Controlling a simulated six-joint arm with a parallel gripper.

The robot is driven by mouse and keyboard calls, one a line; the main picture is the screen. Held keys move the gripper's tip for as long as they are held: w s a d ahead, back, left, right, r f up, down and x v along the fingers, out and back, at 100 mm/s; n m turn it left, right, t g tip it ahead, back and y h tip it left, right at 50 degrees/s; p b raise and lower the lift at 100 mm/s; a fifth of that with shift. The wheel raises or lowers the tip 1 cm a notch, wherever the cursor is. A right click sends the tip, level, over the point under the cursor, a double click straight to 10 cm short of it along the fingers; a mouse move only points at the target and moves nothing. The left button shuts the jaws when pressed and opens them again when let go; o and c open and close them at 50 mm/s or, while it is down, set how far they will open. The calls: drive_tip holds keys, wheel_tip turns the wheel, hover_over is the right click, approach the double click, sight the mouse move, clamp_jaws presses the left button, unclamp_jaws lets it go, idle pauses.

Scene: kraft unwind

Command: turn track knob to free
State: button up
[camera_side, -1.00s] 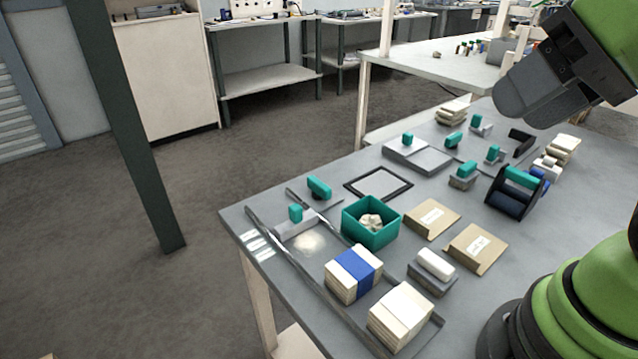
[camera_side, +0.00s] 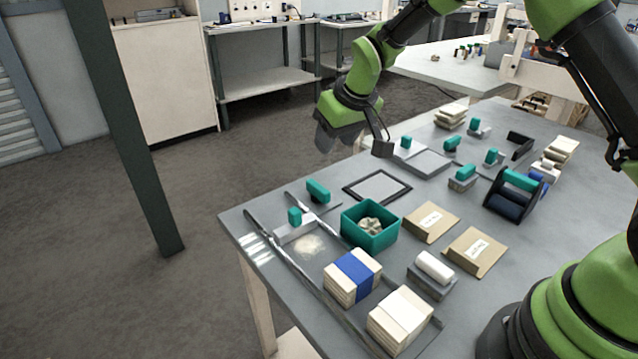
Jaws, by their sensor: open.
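I cannot tell which part is the track knob. Several small teal-topped pieces stand on the grey table (camera_side: 590,215): one on a grey block at the front left (camera_side: 295,216), one just behind it (camera_side: 318,190), one at the back of a flat grey plate (camera_side: 406,142), and others to the right (camera_side: 452,143), (camera_side: 463,176), (camera_side: 491,157). My gripper (camera_side: 325,142) is over the table's far left edge, above and behind the black frame (camera_side: 352,193). It is open and touches nothing that I can see. Its fingertips are small and partly turned away.
A teal box (camera_side: 370,238) with pale lumps stands mid-table. Paper stacks (camera_side: 352,280), (camera_side: 400,318), brown envelopes (camera_side: 430,221), a white roll on a grey base (camera_side: 434,267) and a black-sided roller holder (camera_side: 512,195) crowd the top. A long dark rail (camera_side: 300,270) runs along the left edge.

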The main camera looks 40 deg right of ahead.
approach(318, 186)
drive_tip(key=x, duration=0.9)
drive_tip(key=shift+f, duration=0.1)
drive_tip(key=shift+w, duration=0.1)
clamp_jaws()
